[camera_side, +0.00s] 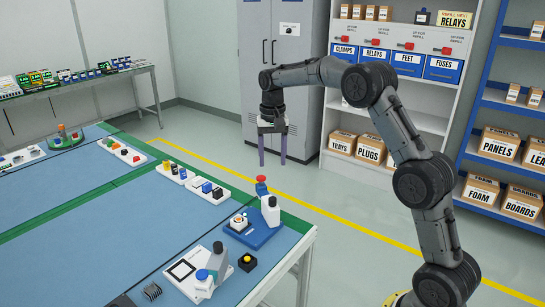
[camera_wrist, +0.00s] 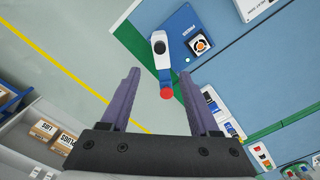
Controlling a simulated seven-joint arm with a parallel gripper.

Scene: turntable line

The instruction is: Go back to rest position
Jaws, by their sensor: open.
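My gripper (camera_side: 272,149) hangs in the air past the table's far right edge, pointing down. Its two purple fingers stand apart with nothing between them. The wrist view also shows the open fingers (camera_wrist: 165,95), with the floor and table edge below. The nearest table item is a blue-based station (camera_side: 254,235) with a white post and a red-topped blue part (camera_side: 261,186); in the wrist view that station (camera_wrist: 187,35) lies beyond the fingertips, with its red knob (camera_wrist: 166,93) appearing between them. My gripper touches nothing.
The blue table (camera_side: 90,235) holds a white station (camera_side: 196,277), a black button box (camera_side: 247,262) and white strips of parts (camera_side: 193,183). A grey cabinet (camera_side: 285,60), a white shelf (camera_side: 465,80) and a blue rack (camera_side: 480,100) stand behind. Floor (camera_side: 330,235) beside the table is clear.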

